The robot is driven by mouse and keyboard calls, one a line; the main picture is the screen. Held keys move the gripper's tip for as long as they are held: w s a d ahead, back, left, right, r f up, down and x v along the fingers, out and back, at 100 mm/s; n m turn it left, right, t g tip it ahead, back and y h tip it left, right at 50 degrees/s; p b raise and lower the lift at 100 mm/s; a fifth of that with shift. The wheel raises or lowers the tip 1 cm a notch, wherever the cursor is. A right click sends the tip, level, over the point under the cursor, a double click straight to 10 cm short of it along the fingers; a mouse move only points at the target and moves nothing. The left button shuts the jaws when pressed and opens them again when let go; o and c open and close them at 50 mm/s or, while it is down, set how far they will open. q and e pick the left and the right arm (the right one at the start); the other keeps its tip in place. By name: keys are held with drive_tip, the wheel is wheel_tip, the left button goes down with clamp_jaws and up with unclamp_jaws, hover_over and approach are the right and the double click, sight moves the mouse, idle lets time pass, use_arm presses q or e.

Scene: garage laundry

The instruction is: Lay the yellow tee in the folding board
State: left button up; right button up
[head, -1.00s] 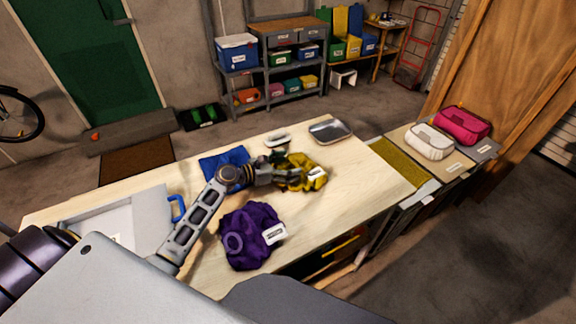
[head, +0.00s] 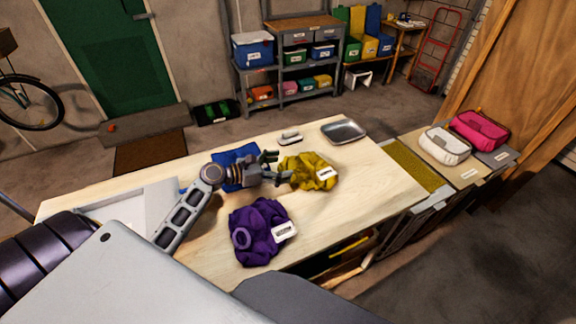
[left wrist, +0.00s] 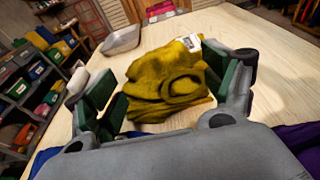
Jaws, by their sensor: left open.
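The yellow tee (head: 312,172) lies crumpled with a white tag on the pale table, right of centre in the head view. My left gripper (head: 279,167) is open at the tee's left side. In the left wrist view, the tee (left wrist: 165,85) sits ahead between the spread green-padded fingers of my left gripper (left wrist: 170,95); I cannot tell whether they touch it. The folding board (head: 125,207), a flat pale grey panel, lies at the table's left end, partly hidden by my arm. My right gripper is not in view.
A purple garment (head: 258,234) lies at the table's front, and a blue one (head: 236,166) is partly behind my left arm. A metal tray (head: 343,131) and a small white-topped object (head: 289,138) stand behind the tee. The table right of the tee is bare.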

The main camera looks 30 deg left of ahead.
use_arm(q)
drive_tip(key=shift+v, duration=2.25)
drive_tip(key=shift+o, duration=0.6)
drive_tip(key=shift+w+r, duration=0.1)
